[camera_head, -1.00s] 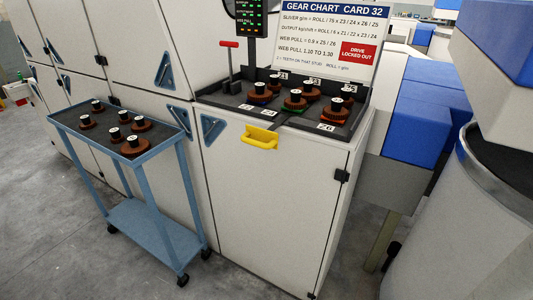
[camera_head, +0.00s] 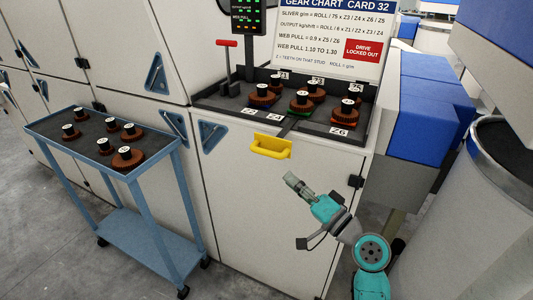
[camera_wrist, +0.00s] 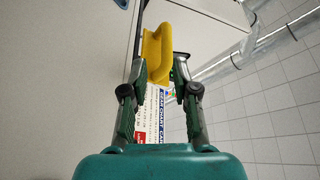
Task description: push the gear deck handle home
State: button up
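The yellow handle (camera_head: 270,148) is on the upper front of the white cabinet, just below the dark gear deck (camera_head: 318,130). Several brown gears with black hubs stand on the deck. My gripper (camera_head: 288,178) is in front of the cabinet, a little below and right of the handle in the head view, and looks apart from it. In the wrist view the yellow handle (camera_wrist: 157,52) shows ahead, between the two fingers of my gripper (camera_wrist: 162,68). The fingers are spread with nothing held. Whether a fingertip touches the handle is unclear there.
A blue trolley (camera_head: 160,160) with several gears stands left of the cabinet. A red-topped lever (camera_head: 227,65) rises at the deck's left end. A chart board (camera_head: 337,35) stands behind the deck. A large round can (camera_head: 450,220) is at the right. Grey floor shows at lower left.

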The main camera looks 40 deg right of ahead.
aim_at(267, 150)
jog(key=w+r, duration=0.1)
jog(key=w, duration=0.2)
jog(key=w+r, duration=0.1)
jog(key=w, duration=0.3)
jog(key=w+r, duration=0.1)
jog(key=w, duration=0.2)
jog(key=shift+w+d+r, duration=0.2)
jog(key=shift+w+d, duration=0.05)
jog(key=shift+d, duration=0.05)
grip_shut()
